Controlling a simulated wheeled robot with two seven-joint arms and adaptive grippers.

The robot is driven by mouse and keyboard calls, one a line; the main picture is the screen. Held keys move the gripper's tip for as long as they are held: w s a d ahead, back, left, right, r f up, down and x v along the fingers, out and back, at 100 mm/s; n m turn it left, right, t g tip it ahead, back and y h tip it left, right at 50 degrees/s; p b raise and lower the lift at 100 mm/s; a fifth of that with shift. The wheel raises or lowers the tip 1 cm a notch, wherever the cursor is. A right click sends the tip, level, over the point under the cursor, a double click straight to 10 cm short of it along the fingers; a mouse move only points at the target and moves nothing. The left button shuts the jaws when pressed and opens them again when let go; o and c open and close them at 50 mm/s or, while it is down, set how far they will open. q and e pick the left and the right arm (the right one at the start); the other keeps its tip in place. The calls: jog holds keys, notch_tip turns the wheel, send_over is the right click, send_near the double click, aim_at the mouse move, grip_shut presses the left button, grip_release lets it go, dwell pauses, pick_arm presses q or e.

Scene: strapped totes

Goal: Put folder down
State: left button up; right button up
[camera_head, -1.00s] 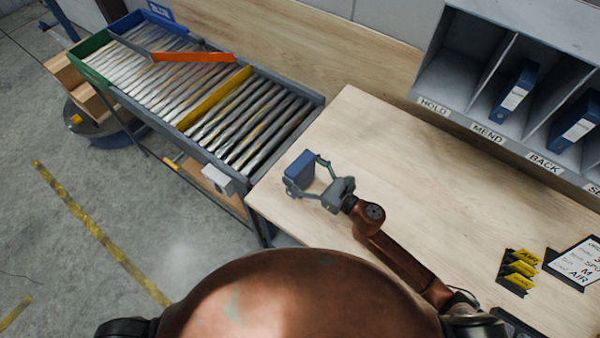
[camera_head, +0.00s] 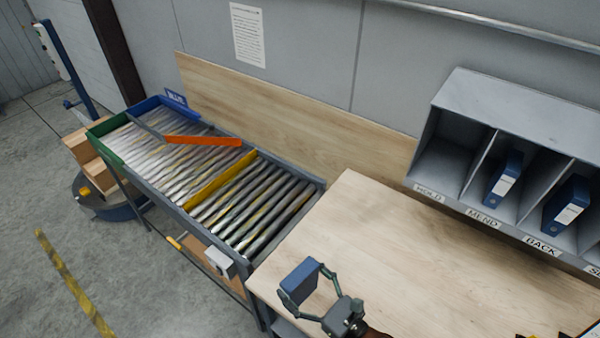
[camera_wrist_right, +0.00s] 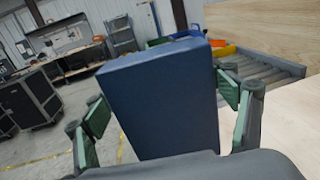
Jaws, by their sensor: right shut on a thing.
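A blue folder (camera_head: 300,281) is held in my right gripper (camera_head: 310,291), over the near left corner of the wooden table (camera_head: 390,255). The gripper's two fingers press on opposite sides of the folder. In the right wrist view the folder (camera_wrist_right: 165,100) stands upright and fills the middle, between the green finger pads of the gripper (camera_wrist_right: 165,115). I cannot tell whether its lower edge touches the tabletop. My left gripper is not in view.
A grey shelf unit (camera_head: 505,100) with labelled slots, two holding blue binders (camera_head: 503,180), stands at the back right. A roller conveyor (camera_head: 250,215) with a yellow bar (camera_head: 218,180) and an orange bar (camera_head: 203,141) adjoins the table's left. The table's middle is clear.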

pick_arm(q)
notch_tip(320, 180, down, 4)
jog(key=b, duration=0.3)
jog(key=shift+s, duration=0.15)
pick_arm(e)
jog(key=w+d+f+m+t+h, duration=0.1)
jog(key=d+f+m+h, duration=0.1)
jog(key=d, duration=0.5)
jog(key=w+d+f+m+t+h, duration=0.1)
jog(key=d+f+m+t+h, duration=0.1)
jog(key=d+h, duration=0.4)
jog(key=d+f+m+t+h, duration=0.2)
jog(key=d+f+m+h, duration=0.2)
jog(key=d, duration=0.4)
jog(key=shift+w+d+m+h, duration=0.25)
jog(key=shift+w+m+h, duration=0.15)
jog(key=shift+m+h, duration=0.15)
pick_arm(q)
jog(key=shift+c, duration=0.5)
pick_arm(e)
jog(key=shift+r, duration=0.1)
